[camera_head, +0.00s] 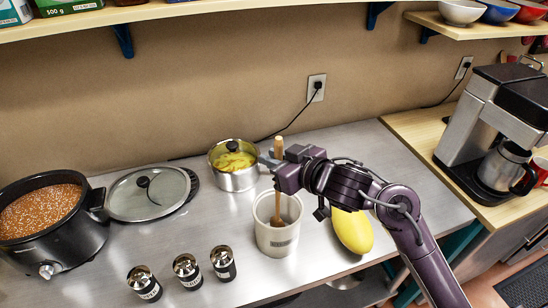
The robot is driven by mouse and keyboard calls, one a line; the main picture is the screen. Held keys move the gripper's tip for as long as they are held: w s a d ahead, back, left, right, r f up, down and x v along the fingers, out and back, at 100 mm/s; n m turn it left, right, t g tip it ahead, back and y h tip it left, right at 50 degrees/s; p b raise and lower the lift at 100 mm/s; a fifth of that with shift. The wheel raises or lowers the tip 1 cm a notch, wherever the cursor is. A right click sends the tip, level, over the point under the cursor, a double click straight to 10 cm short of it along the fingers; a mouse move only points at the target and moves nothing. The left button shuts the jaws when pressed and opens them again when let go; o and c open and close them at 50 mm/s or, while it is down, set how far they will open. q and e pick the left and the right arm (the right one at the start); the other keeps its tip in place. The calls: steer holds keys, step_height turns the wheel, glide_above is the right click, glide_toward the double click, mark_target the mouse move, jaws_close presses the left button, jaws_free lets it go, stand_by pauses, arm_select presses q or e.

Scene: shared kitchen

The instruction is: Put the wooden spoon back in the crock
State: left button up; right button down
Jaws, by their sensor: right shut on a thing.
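The wooden spoon (278,147) is upright in the camera_head view. My right gripper (273,160) is shut on its handle, with the handle's top sticking out above the fingers. The white crock (277,241) stands on the steel counter directly below. The spoon's lower end shows within the crock's opening, against its inner wall. I cannot tell whether it touches the bottom. My left gripper is not in view.
A pot of yellow food (235,178) stands close behind the crock, and a yellow squash-like thing (352,231) lies to its right. Several small jars (187,271) stand front left. A slow cooker (48,229) and glass lid (150,193) are further left; a coffee machine (493,125) is right.

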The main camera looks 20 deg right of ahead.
jaws_free()
stand_by(0.8)
stand_by(0.5)
steer(key=p+v, duration=0.4)
steer(key=v, duration=0.7)
steer(key=shift+p, duration=0.4)
stand_by(0.5)
stand_by(0.4)
